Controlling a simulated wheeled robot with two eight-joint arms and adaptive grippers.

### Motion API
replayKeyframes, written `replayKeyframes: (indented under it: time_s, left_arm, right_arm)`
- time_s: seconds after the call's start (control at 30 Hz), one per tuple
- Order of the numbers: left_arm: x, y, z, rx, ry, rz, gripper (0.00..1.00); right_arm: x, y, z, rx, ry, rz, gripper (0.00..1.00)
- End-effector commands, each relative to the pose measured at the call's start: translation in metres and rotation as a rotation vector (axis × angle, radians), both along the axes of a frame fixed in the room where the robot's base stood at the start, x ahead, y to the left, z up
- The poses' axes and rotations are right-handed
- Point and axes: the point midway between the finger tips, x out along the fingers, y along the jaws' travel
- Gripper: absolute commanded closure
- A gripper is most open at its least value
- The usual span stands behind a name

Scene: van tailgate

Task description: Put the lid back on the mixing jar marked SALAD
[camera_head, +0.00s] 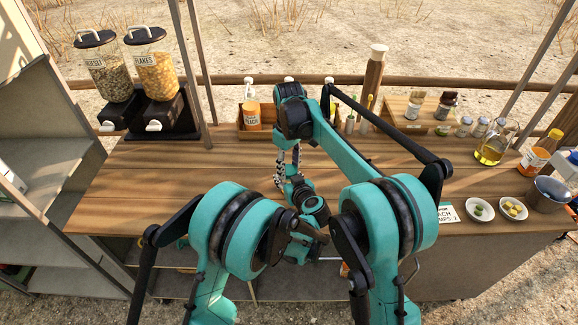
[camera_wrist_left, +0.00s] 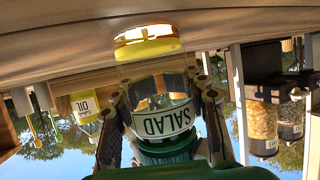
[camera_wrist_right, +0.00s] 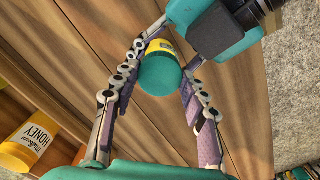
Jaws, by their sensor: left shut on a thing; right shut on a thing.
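The mixing jar marked SALAD (camera_wrist_left: 160,122) shows upside down in the left wrist view, with yellow liquid at its base. My left gripper (camera_wrist_left: 163,90) is shut on its sides. The green lid (camera_wrist_right: 160,77) is between the fingers of my right gripper (camera_wrist_right: 164,62), which is shut on it. A yellow part with print shows just past the lid. In the left wrist view green shows at the jar's mouth end; I cannot tell whether the lid is seated. In the head view my right fingers (camera_head: 287,172) point down over the counter, and my arms hide the jar.
A honey jar (camera_wrist_right: 28,140) is at lower left in the right wrist view. A wooden box (camera_head: 258,133) with bottles stands behind my grippers. Two cereal dispensers (camera_head: 160,75) stand left. An oil jug (camera_head: 490,150) and small dishes (camera_head: 480,210) are right. The left-middle counter is clear.

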Motion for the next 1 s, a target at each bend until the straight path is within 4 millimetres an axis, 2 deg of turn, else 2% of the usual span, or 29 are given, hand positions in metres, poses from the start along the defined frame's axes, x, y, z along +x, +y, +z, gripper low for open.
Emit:
replayKeyframes:
  time_s: [0.7, 0.87, 1.0]
  left_arm:
    - [-0.0001, -0.0003, 0.0, 0.0, 0.0, 0.0, 1.0]
    - [-0.0002, -0.0003, 0.0, 0.0, 0.0, 0.0, 1.0]
    - [-0.0003, -0.0002, 0.0, 0.0, 0.0, 0.0, 1.0]
  right_arm:
    - [0.0007, 0.0, -0.0013, -0.007, -0.002, -1.752, 0.91]
    - [0.0008, 0.0, -0.0015, -0.008, -0.002, -2.039, 0.91]
    - [0.0008, -0.0001, -0.0014, -0.008, -0.002, -2.024, 0.91]
